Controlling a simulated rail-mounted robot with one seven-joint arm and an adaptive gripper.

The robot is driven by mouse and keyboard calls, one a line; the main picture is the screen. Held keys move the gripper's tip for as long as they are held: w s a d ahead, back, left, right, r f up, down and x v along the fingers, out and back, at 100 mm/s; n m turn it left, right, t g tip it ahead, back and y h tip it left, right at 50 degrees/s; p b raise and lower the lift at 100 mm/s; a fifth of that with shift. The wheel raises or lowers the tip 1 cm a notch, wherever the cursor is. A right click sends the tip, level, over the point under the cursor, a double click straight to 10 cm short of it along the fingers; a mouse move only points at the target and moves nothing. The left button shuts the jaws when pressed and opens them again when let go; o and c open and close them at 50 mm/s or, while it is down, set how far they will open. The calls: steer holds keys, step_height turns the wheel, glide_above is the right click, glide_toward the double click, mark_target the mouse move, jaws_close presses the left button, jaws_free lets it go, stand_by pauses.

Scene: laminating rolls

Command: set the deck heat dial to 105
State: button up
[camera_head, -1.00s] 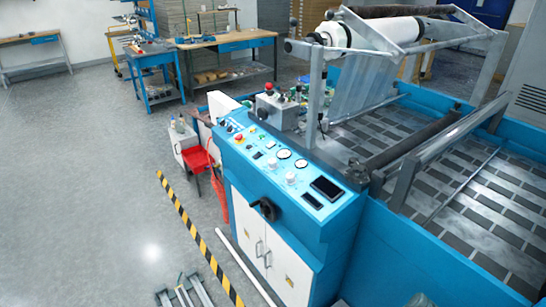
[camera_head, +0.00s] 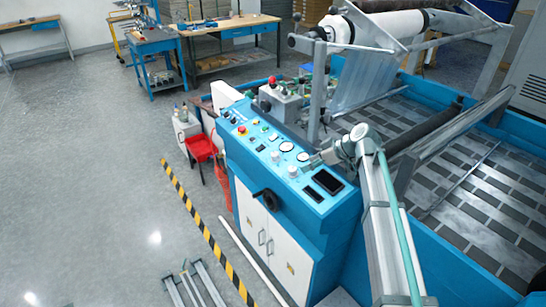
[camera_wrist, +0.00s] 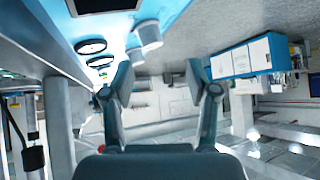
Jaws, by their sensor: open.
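The blue control panel (camera_head: 262,143) carries two white knobs, a nearer one (camera_head: 292,171) and a farther one (camera_head: 275,155). Labels and settings are too small to read, so I cannot tell which is the deck heat dial. My gripper (camera_head: 312,160) is low over the panel's right side, beside the knobs and gauges. In the wrist view my gripper (camera_wrist: 158,85) is open, its two fingers apart with nothing between them. There the nearer knob (camera_wrist: 148,32) and the farther knob (camera_wrist: 134,57) stand beyond the left fingertip, outside the gap.
Two round gauges (camera_head: 287,147) sit beside the knobs, with a dark screen (camera_head: 327,181) at the panel's near end. A red button (camera_head: 241,130) is farther along. The metal frame post (camera_head: 318,90) and roller (camera_head: 425,130) stand close behind. A black handle (camera_head: 264,197) sticks out in front.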

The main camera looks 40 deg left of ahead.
mark_target(276, 154)
steer(key=w+a+r+n+t, duration=0.1)
steer(key=w+a+n+t, duration=0.15)
steer(key=a, duration=0.85)
steer(key=shift+g, duration=0.45)
steer(key=p+x, duration=0.3)
steer(key=x, duration=0.7)
steer(key=shift+f, duration=0.1)
jaws_close()
steer(key=shift+s+d, duration=0.1)
steer(key=shift+f+m+b, duration=0.15)
steer(key=shift+m+b, duration=0.1)
steer(key=shift+b, duration=0.25)
